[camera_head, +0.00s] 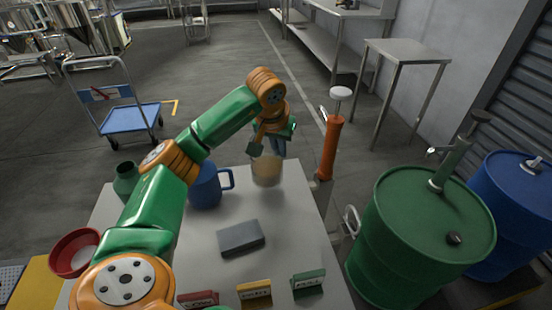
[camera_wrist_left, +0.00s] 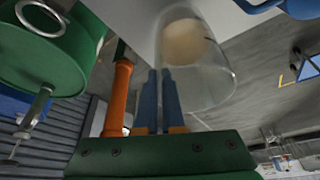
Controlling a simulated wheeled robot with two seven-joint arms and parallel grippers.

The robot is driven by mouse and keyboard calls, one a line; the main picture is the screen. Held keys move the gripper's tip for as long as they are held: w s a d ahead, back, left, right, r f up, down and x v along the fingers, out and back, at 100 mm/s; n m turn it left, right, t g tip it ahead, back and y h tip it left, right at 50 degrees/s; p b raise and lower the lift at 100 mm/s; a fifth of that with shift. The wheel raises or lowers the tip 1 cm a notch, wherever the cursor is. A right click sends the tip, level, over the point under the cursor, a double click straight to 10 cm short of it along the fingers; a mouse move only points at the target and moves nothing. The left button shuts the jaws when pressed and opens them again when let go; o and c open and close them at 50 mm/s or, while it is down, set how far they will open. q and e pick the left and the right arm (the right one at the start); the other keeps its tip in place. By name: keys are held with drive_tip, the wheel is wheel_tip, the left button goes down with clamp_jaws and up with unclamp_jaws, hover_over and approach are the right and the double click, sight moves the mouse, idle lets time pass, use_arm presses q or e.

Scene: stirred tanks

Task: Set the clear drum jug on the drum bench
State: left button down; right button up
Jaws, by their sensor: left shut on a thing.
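The clear drum jug (camera_head: 267,171) is see-through with tan contents and shows at the far right part of the grey drum bench (camera_head: 290,235). I cannot tell whether its base touches the bench top. My left gripper (camera_head: 279,147) is at the jug's far side. In the left wrist view the blue fingers (camera_wrist_left: 163,75) are closed together beside the clear jug (camera_wrist_left: 208,72), shut on it. The exact grip spot, likely its handle, is hard to make out. My right gripper is not in view.
A blue jug (camera_head: 206,187) and a green jug (camera_head: 126,180) stand left of the clear one.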

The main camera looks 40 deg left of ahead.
use_arm(q)
drive_tip(key=f, duration=0.1)
drive_tip(key=a+f, duration=0.1)
drive_tip(key=f, duration=0.2)
drive_tip(key=shift+w+a+f+p, duration=0.15)
drive_tip(key=shift+w+f+p, duration=0.1)
drive_tip(key=shift+f+p, duration=0.15)
drive_tip(key=c, duration=1.4)
unclamp_jaws()
drive_tip(key=o, duration=0.4)
drive_tip(key=shift+c, duration=0.2)
drive_tip(key=shift+s, duration=0.1)
drive_tip(key=shift+r, duration=0.45)
drive_tip(key=v, duration=1.1)
drive_tip(key=shift+r, duration=0.15)
